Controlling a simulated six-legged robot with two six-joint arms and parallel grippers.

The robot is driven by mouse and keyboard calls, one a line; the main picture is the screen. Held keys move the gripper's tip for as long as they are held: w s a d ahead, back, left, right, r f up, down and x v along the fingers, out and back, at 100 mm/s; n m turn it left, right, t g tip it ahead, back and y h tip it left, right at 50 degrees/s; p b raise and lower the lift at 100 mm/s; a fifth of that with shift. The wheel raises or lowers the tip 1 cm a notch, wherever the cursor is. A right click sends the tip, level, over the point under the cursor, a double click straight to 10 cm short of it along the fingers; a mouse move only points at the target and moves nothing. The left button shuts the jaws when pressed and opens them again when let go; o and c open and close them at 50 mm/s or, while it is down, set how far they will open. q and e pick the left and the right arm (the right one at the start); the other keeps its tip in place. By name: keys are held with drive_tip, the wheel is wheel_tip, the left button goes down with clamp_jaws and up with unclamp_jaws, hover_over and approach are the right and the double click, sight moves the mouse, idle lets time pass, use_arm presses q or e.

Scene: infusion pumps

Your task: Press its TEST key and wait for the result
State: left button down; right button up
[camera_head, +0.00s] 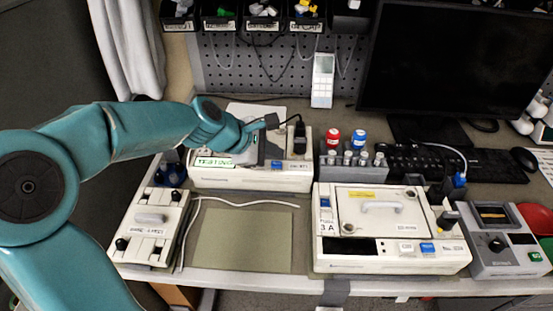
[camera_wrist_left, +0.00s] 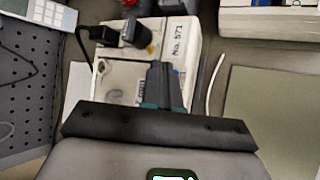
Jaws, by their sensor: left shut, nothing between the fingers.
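A white pump (camera_head: 240,180) stands at the back left of the bench. Its display (camera_head: 213,162) shows green letters that read TESTING. A blue key (camera_head: 276,165) is on its front edge, beside a number label. My left gripper (camera_head: 262,155) is over this pump's top, close to the blue key. In the left wrist view, my left gripper (camera_wrist_left: 165,85) is shut and empty in front of the pump (camera_wrist_left: 122,78), whose label reads No. 571. The fingers hide part of the pump, and contact with a key cannot be told. My right gripper is not in view.
A second pump (camera_head: 335,262) labelled 3 A stands at the front right. A bottle rack (camera_head: 350,174) is right of the first pump. A white box (camera_head: 150,225) is at the left. A green mat (camera_head: 245,240) lies clear in front. A black plug (camera_head: 299,138) stands behind the key.

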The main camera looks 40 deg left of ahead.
sight(273, 166)
use_arm(q)
drive_tip(key=shift+r, duration=0.1)
wheel_tip(273, 166, up, 5)
drive_tip(key=p, duration=0.5)
idle(0.9)
